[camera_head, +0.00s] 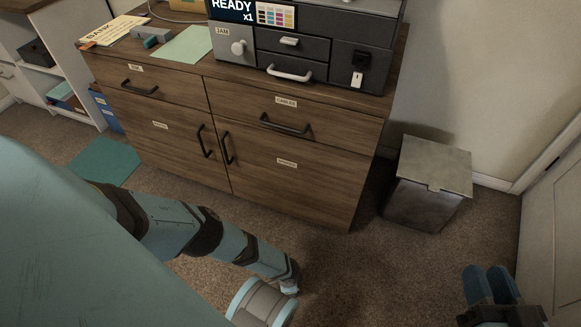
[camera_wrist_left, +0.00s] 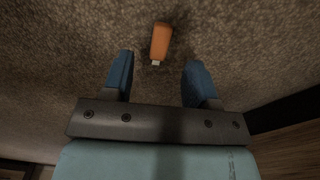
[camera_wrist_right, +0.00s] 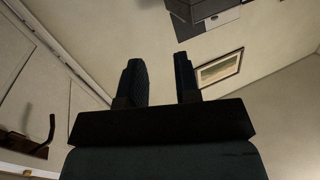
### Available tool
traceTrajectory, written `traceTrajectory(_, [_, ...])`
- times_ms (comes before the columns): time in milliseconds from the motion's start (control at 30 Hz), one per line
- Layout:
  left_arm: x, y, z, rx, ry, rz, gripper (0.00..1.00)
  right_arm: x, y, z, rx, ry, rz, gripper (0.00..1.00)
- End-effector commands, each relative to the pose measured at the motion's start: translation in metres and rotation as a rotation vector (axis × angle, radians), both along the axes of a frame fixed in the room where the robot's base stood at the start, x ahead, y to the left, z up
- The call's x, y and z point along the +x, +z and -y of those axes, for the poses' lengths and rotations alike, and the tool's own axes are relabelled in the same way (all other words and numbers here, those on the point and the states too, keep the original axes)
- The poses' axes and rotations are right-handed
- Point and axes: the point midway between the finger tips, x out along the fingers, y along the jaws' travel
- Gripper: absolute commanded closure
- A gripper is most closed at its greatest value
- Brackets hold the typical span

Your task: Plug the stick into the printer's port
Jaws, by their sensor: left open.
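The stick is orange with a pale metal plug end (camera_wrist_left: 160,42). In the left wrist view it lies on the carpet, plug end toward me, just beyond my fingertips; I cannot see it in the head view. My left gripper (camera_wrist_left: 157,75) is open and empty, its fingers either side of the line to the stick. The dark printer (camera_head: 320,22) stands on the wooden cabinet, with a dark port-like socket (camera_head: 362,58) on its right front above a white tag. My right gripper (camera_head: 490,284) is at the lower right, its empty fingers apart in the right wrist view (camera_wrist_right: 160,65).
The wooden cabinet (camera_head: 285,185) has black handles and shut doors. A grey metal bin (camera_head: 430,185) stands on its right. A green mat (camera_head: 105,162) lies on the carpet at left. A door (camera_head: 555,220) is at far right.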

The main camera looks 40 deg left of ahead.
Motion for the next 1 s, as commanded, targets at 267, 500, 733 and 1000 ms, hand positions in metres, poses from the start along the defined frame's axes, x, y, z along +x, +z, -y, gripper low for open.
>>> traceTrajectory(267, [0.001, -0.033, 0.001, 0.001, -0.004, 0.001, 0.47, 0.012, -0.004, 0.007, -0.078, -0.005, 0.138, 0.70])
traceTrajectory(500, [0.002, -0.054, 0.000, 0.001, -0.001, 0.001, 0.47, 0.020, 0.004, 0.013, -0.153, -0.013, 0.273, 0.70])
traceTrajectory(733, [0.002, -0.053, 0.000, 0.001, 0.000, 0.001, 0.47, 0.020, 0.007, 0.014, -0.161, -0.014, 0.284, 0.70])
traceTrajectory(1000, [0.002, -0.053, -0.001, 0.001, 0.000, 0.001, 0.97, 0.020, 0.006, 0.014, -0.160, -0.013, 0.284, 0.70])
